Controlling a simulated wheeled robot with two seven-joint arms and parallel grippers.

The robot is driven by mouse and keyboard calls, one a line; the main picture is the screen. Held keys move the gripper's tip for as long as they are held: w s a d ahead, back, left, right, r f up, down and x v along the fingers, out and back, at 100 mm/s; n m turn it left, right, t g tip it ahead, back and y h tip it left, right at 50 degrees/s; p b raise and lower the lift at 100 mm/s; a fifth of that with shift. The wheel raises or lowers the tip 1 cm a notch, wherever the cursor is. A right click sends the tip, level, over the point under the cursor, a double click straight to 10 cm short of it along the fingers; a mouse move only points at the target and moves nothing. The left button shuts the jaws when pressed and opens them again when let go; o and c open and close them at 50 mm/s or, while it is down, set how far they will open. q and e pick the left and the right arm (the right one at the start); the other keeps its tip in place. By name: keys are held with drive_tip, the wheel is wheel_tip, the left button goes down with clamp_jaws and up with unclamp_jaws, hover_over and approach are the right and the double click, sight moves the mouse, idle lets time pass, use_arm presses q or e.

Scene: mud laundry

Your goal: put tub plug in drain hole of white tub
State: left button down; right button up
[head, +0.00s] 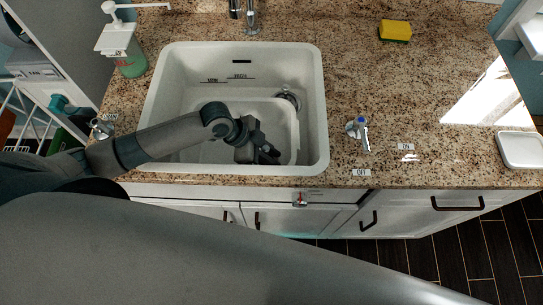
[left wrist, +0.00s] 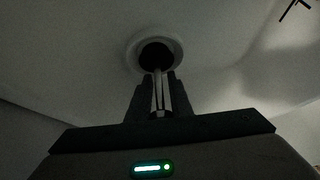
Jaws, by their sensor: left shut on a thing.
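The white tub (head: 297,135) sits inside the white sink. My left gripper (head: 268,156) reaches down into it from the left. In the left wrist view, the gripper (left wrist: 158,100) is shut on a thin pale upright piece, the tub plug (left wrist: 158,80), whose lower end meets a dark round area. A pale ring, the drain hole's rim (left wrist: 174,43), surrounds that dark area on the tub floor. I cannot tell whether the dark area is open hole or plug, or how deep the plug is. The plug is hidden in the head view. My right gripper is not in view.
The sink rim (head: 318,80) and tub walls surround my left gripper. A faucet (head: 251,18) stands behind, a soap dispenser (head: 128,60) at back left. A yellow sponge (head: 395,30), a small blue-and-white item (head: 359,131) and a white dish (head: 521,150) are on the counter at right.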

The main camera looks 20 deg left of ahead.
use_arm(q)
drive_tip(key=shift+s+a+f, duration=0.15)
drive_tip(key=shift+s+f, duration=0.2)
drive_tip(key=shift+f, duration=0.25)
drive_tip(key=shift+s+a+f, duration=0.1)
drive_tip(key=shift+s+f, duration=0.2)
drive_tip(key=shift+f, duration=0.3)
drive_tip(key=c, duration=1.6)
unclamp_jaws()
drive_tip(key=shift+w+d+r, duration=0.1)
drive_tip(key=shift+r, duration=0.35)
drive_tip(key=shift+w+r+g, duration=0.15)
drive_tip(key=shift+r+g, duration=0.05)
drive_tip(key=shift+g, duration=0.1)
drive_tip(key=shift+w+b+v, duration=0.15)
drive_tip(key=shift+b+v, duration=0.25)
drive_tip(key=shift+v, duration=2.65)
drive_tip(key=shift+w+b+v, duration=0.1)
drive_tip(key=shift+b+v, duration=0.3)
drive_tip(key=shift+v, duration=2.7)
drive_tip(key=shift+d+r, duration=0.15)
drive_tip(key=shift+d, duration=0.05)
